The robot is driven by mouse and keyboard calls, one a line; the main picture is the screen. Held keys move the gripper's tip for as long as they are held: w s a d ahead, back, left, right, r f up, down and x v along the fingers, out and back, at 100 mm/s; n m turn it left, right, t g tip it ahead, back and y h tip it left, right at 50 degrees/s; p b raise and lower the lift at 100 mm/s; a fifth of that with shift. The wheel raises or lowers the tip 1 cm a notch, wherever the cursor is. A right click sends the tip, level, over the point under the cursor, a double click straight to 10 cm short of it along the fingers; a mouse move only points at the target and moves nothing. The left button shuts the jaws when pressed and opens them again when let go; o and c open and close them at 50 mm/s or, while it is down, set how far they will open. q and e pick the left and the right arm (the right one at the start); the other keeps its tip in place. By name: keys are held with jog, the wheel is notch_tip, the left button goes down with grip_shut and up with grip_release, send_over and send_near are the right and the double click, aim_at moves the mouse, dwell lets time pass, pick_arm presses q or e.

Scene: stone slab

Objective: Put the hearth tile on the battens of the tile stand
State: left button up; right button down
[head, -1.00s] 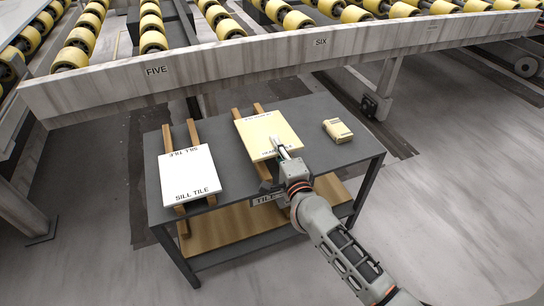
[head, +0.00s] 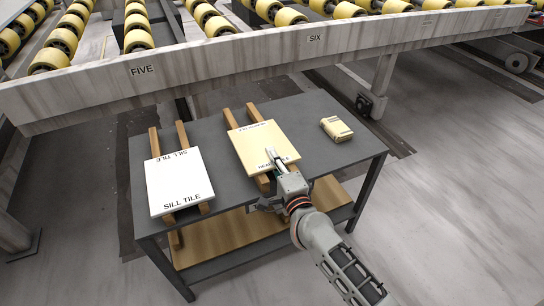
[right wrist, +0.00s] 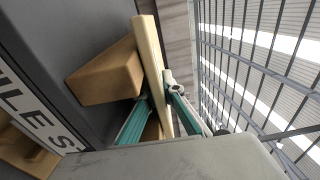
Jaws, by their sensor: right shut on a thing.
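The hearth tile (head: 252,145), a cream square slab with black lettering, lies flat over the two wooden battens (head: 228,116) of the tile stand on the grey table. The far ends of the battens stick out beyond it. My right gripper (head: 270,164) is shut on its near edge. In the right wrist view the hearth tile (right wrist: 149,55) stands between the teal fingertips (right wrist: 158,112), close against the end of a batten (right wrist: 105,72). I cannot tell whether a thin gap is left there. My left gripper is not in view.
A white sill tile (head: 180,181) lies on another pair of battens to the left. A small yellowish block (head: 336,129) sits on the table (head: 312,158) to the right. A pale beam (head: 240,67) with yellow rollers runs behind the table.

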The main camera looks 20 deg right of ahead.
jog(key=c, duration=2.2)
grip_release()
jog(key=shift+f, duration=0.1)
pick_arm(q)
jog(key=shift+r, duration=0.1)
pick_arm(e)
jog(key=shift+o, duration=0.2)
